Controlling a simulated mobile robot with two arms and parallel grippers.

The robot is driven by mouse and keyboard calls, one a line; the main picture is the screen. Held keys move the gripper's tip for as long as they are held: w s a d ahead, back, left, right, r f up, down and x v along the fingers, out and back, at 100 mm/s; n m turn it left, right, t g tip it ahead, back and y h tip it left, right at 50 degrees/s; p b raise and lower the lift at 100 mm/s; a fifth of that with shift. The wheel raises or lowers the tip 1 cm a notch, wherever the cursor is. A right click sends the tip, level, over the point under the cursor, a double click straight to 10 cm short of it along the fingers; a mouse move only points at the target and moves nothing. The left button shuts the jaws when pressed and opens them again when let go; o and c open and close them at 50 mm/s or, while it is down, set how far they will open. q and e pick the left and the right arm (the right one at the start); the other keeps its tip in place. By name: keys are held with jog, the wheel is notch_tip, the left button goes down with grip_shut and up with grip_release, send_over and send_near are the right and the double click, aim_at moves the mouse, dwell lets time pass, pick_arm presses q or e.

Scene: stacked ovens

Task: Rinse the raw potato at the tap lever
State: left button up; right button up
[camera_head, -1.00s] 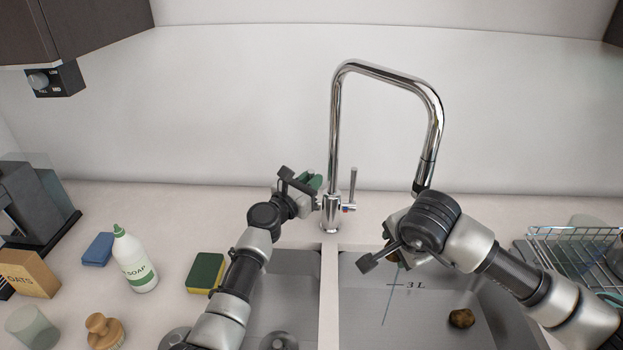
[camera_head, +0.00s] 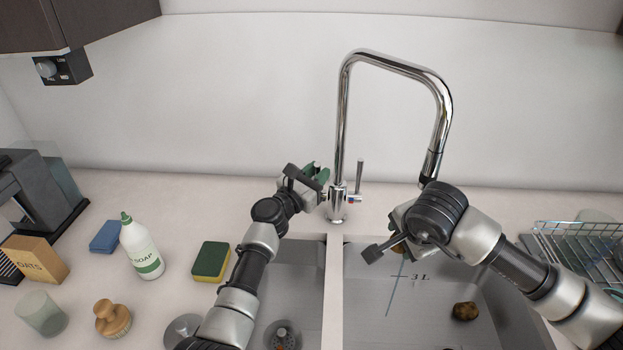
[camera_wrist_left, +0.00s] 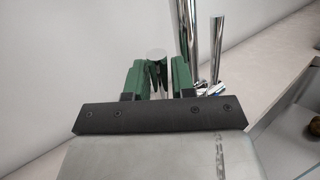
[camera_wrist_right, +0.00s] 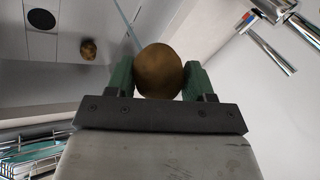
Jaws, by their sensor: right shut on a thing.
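The chrome tap (camera_head: 343,125) stands behind the sink, with its upright lever (camera_head: 359,175) on the right of its base. My left gripper (camera_head: 322,176) is just left of the tap base, apart from the lever. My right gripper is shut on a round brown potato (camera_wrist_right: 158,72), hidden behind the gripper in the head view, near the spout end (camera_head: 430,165). No water stream is clear.
A second brown potato (camera_head: 465,311) lies in the right basin (camera_head: 420,320), which bears a 3 L mark. A divider separates the left basin (camera_head: 290,300). A sponge (camera_head: 211,261), soap bottle (camera_head: 140,248) and brush (camera_head: 112,318) stand left; a dish rack (camera_head: 575,250) stands right.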

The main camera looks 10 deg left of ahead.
pick_arm(q)
jog(key=v, duration=1.2)
dwell(0.4)
